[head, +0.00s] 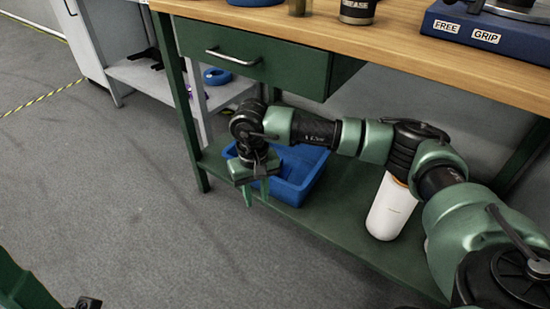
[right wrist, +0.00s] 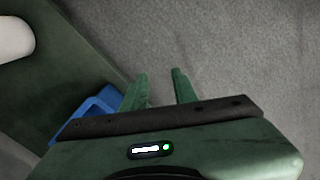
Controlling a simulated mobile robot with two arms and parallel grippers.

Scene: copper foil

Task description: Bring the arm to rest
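My right arm reaches in from the right in the head view. Its green gripper (head: 256,198) points down at the front edge of the bench's lower shelf, in front of the blue bin. In the right wrist view the two fingers (right wrist: 160,72) stand apart, with only grey floor showing between them. The right gripper is open and empty. My left gripper is not in view.
The blue bin (head: 305,188) and a white cylinder (head: 391,208) stand on the green lower shelf (head: 331,228). Above are a green drawer (head: 252,58) and the wooden benchtop (head: 415,45). The grey floor (head: 110,200) at left is clear.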

